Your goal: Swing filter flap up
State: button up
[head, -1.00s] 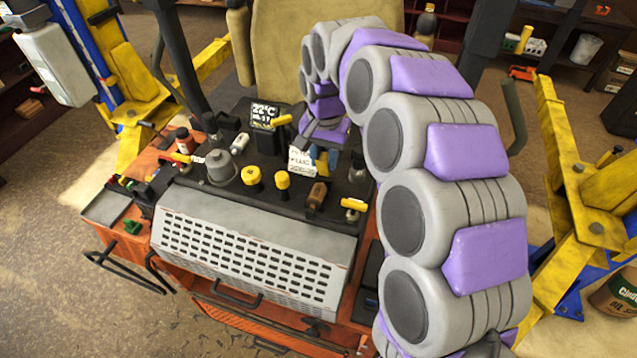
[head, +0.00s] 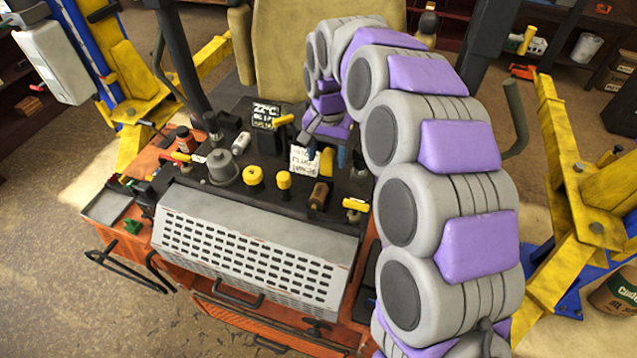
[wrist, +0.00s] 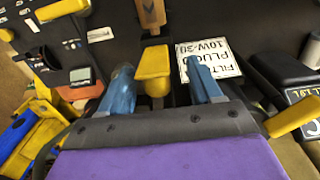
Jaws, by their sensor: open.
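My gripper (head: 326,156) is open over the black console, near a white label card (head: 304,160). In the wrist view its two blue fingers (wrist: 158,72) stand on either side of a yellow tab (wrist: 154,64), with no clear grip on it. The label card (wrist: 208,60) shows upside down beside and partly behind the right finger and reads roughly FILT PLUG 10W-30. The yellow tab may be the flap's handle, but I cannot tell for certain which part is the flap.
Yellow knobs (head: 283,180), a grey cap (head: 222,167) and a brown handle (head: 318,196) stand on the console close by. A grey perforated panel (head: 245,245) is in front. Yellow lift posts (head: 590,200) stand on both sides.

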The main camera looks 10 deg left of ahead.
aim_at(328, 149)
jog(key=shift+d+r, duration=0.1)
jog(key=shift+r, duration=0.1)
jog(key=shift+r+p, duration=0.95)
jog(key=shift+r, duration=2.4)
jog(key=shift+r+p, duration=0.5)
jog(key=shift+r, duration=1)
jog(key=w+d+b, duration=0.1)
jog(key=d+b, duration=0.1)
jog(key=d, duration=1.5)
jog(key=shift+w, duration=0.4)
